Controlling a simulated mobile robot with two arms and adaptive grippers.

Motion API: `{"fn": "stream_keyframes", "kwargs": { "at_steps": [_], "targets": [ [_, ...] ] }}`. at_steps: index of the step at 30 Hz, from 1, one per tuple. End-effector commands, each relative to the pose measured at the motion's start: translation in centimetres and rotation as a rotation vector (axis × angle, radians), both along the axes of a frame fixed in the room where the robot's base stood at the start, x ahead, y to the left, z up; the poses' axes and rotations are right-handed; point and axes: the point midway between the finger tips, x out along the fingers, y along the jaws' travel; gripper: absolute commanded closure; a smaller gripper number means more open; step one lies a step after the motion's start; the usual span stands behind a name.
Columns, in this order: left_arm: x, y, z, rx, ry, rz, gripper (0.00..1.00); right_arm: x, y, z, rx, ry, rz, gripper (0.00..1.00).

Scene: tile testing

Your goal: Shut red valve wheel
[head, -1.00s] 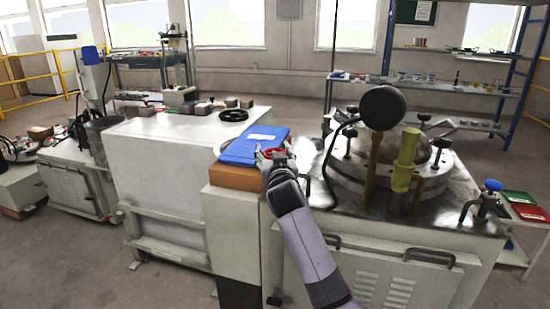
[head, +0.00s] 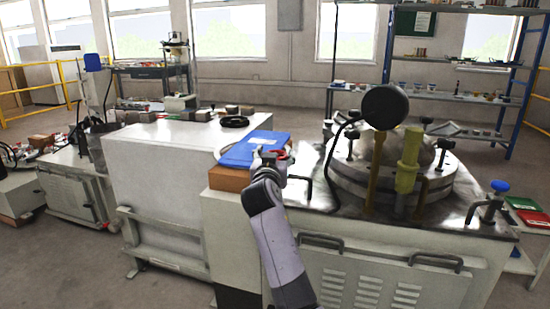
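The red valve wheel (head: 283,156) shows only as a small red piece of rim, beside the blue folder on the machine top. My gripper hides most of it. My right gripper (head: 268,156) reaches in from the bottom centre and is at the wheel in the picture. I cannot tell whether its fingers touch the rim or are closed around it. My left gripper is not in view.
A blue folder (head: 250,147) lies on a brown box (head: 228,178) just left of the gripper. A round metal vessel (head: 375,180) with clamps and a yellow-green handle (head: 408,160) stands to the right. A black handwheel (head: 234,122) lies on the white cabinet (head: 160,160).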

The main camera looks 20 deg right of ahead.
Motion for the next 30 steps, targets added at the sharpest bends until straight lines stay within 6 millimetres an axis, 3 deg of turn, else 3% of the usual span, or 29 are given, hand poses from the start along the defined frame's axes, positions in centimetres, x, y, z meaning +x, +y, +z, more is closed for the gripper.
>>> {"fn": "stream_keyframes", "kwargs": {
  "at_steps": [8, 9, 17, 26, 30],
  "targets": [
    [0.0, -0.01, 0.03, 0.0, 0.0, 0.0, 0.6, -0.01, -0.04, 0.19, -0.002, -0.002, -0.001, 0.68],
    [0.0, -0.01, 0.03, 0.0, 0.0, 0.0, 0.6, -0.01, -0.04, 0.19, -0.002, -0.002, -0.001, 0.38],
    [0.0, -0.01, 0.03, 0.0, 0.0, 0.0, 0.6, 0.0, -0.02, 0.11, -0.001, -0.002, 0.0, 0.21],
    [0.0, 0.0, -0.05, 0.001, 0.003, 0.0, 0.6, 0.0, -0.01, 0.08, 0.0, -0.001, 0.0, 0.19],
    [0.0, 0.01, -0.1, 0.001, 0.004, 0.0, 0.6, 0.01, -0.01, 1.03, 0.0, -0.004, 0.0, 0.19]
  ]
}}
